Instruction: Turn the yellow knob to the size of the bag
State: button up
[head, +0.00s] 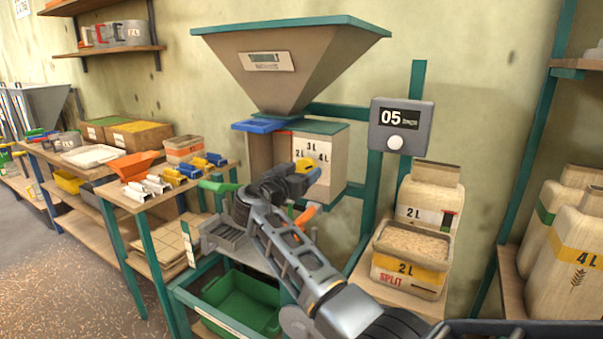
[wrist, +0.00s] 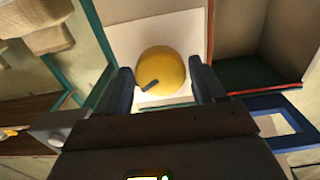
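The yellow knob (wrist: 163,68) sits on a white plate, with a short dark pointer mark at its lower left in the wrist view. The dial plate (head: 312,150) on the beige box reads 2 L, 3 L and 4 L. My gripper (wrist: 163,78) has its fingers apart, one on each side of the knob, with little gap; firm contact does not show.
A hopper (head: 290,62) stands above the box. A grey display (head: 401,126) reads 05. A green crate (head: 240,302) is low under the spout area. A bench (head: 130,200) with scoops is at left; shelved bags (head: 572,245) are at right.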

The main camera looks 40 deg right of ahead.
jog(key=c, duration=0.7)
